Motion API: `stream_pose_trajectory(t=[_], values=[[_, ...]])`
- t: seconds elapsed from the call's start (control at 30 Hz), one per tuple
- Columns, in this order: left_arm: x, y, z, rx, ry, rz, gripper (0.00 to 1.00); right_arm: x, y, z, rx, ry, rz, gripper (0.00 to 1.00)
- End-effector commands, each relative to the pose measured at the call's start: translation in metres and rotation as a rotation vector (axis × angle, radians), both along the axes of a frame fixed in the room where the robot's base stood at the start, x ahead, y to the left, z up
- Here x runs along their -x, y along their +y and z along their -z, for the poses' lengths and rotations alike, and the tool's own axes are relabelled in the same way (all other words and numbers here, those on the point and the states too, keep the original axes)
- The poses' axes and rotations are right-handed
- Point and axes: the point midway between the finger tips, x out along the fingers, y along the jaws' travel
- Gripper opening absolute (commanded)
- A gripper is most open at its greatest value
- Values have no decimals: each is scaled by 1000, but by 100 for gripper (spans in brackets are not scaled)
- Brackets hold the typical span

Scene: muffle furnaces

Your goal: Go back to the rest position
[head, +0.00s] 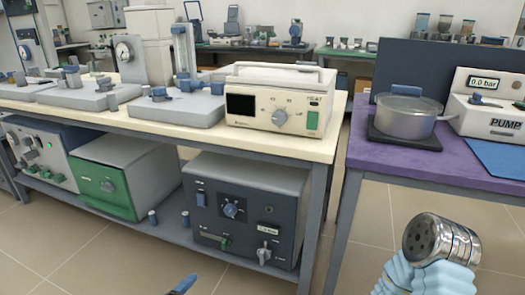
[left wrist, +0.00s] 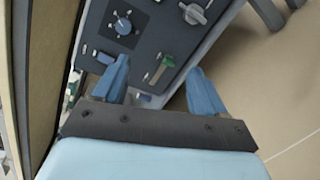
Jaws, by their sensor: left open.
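My left gripper (left wrist: 157,74) is open in the left wrist view, its two blue fingers spread apart with nothing held between them. Beyond the fingers is the dark front of a muffle furnace (left wrist: 130,40) with a dial, a green lever and a grey handle. In the head view only a blue tip of my left gripper (head: 184,284) shows at the bottom edge, in front of the shelf. A light blue arm part with a round metal end shows at the lower right; no right fingers are visible.
The dark furnace (head: 245,212) and a green-fronted unit (head: 108,188) stand on the low shelf (head: 150,229). A white instrument (head: 278,100) stands on the bench above. A purple table (head: 400,160) at right holds a pot (head: 407,116) and pump (head: 490,112). Floor (head: 60,255) in front is clear.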

Motion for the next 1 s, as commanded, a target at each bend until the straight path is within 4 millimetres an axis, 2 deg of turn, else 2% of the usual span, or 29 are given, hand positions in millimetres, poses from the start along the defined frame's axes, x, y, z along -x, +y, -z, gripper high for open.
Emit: stream_pose_trajectory(t=[0.27,0.37,0.5,0.6,0.7,0.83,1.0], values=[[24,-51,51,-226,134,215,72,1,1,-5,-2,1,-3,43],[42,-69,75,-349,190,334,72,1,2,-7,-3,2,-3,43],[79,-89,114,-576,276,560,72,1,3,-11,-4,3,-6,43],[110,-90,139,-774,329,759,72,2,4,-14,-7,4,-7,43],[132,-82,153,-935,364,923,72,2,5,-16,-8,5,-9,43],[146,-72,160,-1055,387,1049,72,3,6,-18,-9,6,-10,43],[151,-66,162,-1098,393,1095,72,3,6,-18,-9,5,-11,43]])
